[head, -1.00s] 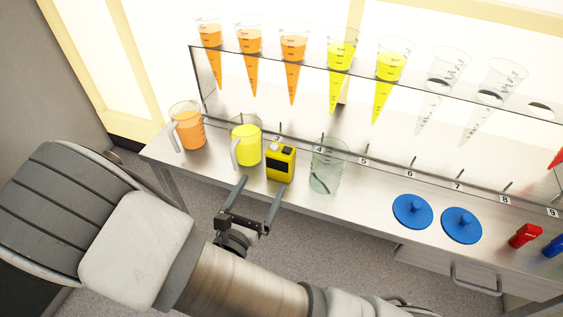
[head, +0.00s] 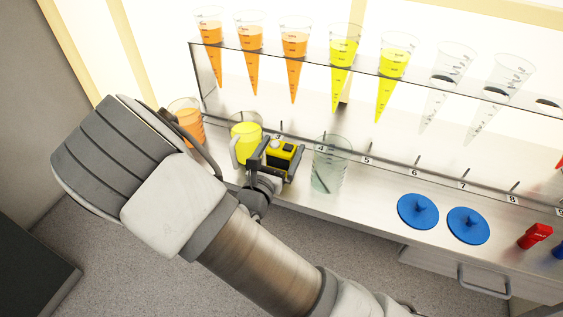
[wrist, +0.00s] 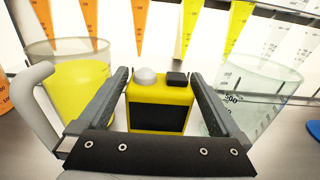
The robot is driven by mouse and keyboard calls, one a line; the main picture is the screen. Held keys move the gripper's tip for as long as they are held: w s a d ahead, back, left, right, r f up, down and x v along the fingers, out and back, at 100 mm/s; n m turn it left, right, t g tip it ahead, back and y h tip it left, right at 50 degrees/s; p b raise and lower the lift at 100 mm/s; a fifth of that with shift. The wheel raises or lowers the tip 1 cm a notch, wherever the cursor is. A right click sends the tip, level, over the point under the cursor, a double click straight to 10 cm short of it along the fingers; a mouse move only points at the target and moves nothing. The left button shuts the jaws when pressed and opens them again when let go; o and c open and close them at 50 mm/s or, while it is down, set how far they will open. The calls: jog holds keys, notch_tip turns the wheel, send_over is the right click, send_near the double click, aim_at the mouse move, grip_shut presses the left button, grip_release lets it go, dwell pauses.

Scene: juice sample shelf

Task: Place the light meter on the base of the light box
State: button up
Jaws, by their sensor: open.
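The light meter is a yellow box with a dark screen, a pale dome and a black knob on top (head: 283,147). It stands upright on the metal bench between the yellow jug and the empty clear beaker. In the wrist view the light meter (wrist: 160,102) sits between the two fingers of my gripper (wrist: 160,82). The fingers are open, one on each side, with a narrow gap showing beside the meter. In the head view my gripper (head: 279,160) partly covers the meter's front. The bright light box panel (head: 450,140) stands behind the bench.
A yellow juice jug (head: 246,140) is close on the left, an orange jug (head: 187,122) further left. A clear beaker (head: 328,165) is close on the right. Cones of juice hang in a rack above. Blue lids (head: 418,211) lie on the right.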

jog(key=shift+r, duration=0.1)
grip_shut()
dwell(0.4)
